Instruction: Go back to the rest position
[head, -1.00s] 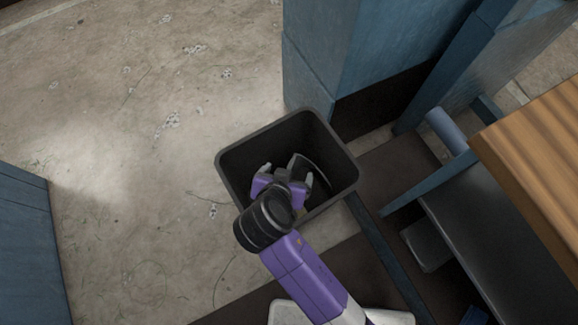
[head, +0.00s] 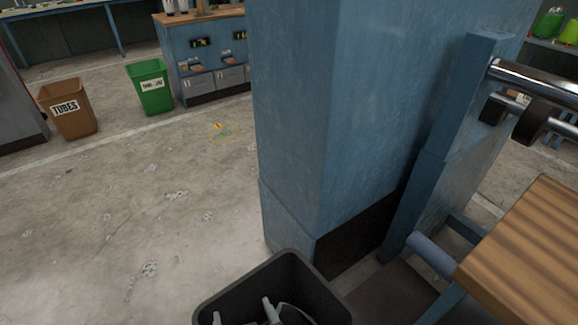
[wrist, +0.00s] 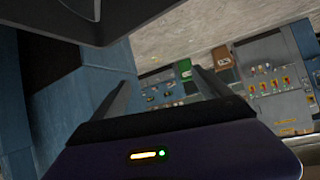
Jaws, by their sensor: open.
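My gripper (head: 242,315) is at the bottom edge of the head view, over or inside the mouth of a black bin (head: 236,281). Only its two pale fingertips and a bit of purple show there; the rest of the arm is out of frame. In the wrist view my gripper (wrist: 160,76) has its two dark fingers spread wide, with nothing held between them. A dark curved thing shows by the fingers in the bin, mostly cut off, and I cannot tell what it is.
A blue pillar (head: 300,120) stands right behind the bin. A wooden-topped bench (head: 530,250) is close on the right. Open concrete floor (head: 130,220) lies left. A brown bin (head: 68,108), a green bin (head: 150,87) and a blue cabinet (head: 205,55) stand far off.

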